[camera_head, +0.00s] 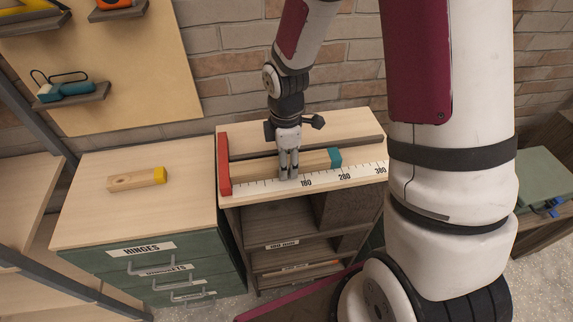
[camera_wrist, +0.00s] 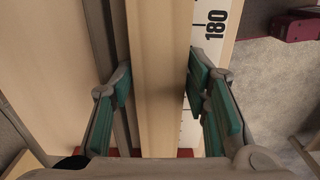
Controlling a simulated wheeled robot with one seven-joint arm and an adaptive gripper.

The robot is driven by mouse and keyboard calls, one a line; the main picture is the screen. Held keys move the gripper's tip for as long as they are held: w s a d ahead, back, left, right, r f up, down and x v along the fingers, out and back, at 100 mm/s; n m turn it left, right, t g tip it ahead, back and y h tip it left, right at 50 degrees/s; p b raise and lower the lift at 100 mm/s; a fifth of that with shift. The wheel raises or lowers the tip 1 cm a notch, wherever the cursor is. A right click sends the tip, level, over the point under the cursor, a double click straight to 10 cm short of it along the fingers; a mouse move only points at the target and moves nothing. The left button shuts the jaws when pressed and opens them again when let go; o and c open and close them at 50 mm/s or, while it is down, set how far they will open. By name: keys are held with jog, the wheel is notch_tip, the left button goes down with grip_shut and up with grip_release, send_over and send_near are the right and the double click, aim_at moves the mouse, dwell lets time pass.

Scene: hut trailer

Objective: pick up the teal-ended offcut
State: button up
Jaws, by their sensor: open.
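The teal-ended offcut (camera_head: 312,161) is a long pale wooden bar with a teal right end (camera_head: 334,156). It lies along the ruled bench stop board, behind the number scale. My gripper (camera_head: 288,177) is over its middle, pointing down. In the wrist view the bar (camera_wrist: 158,70) runs between the open fingers, with teal pads on both sides and a narrow gap at the left. The right pads look very close to the bar; contact cannot be told. The teal end is outside the wrist view.
A red stop (camera_head: 224,165) stands at the board's left end. A yellow-ended wooden offcut (camera_head: 137,180) lies on the drawer cabinet (camera_head: 95,210) at the left. A dark rail (camera_head: 340,142) runs behind the teal-ended offcut. The brick wall (camera_head: 230,70) is close behind.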

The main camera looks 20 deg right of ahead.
jog(key=shift+f, duration=0.2)
grip_shut()
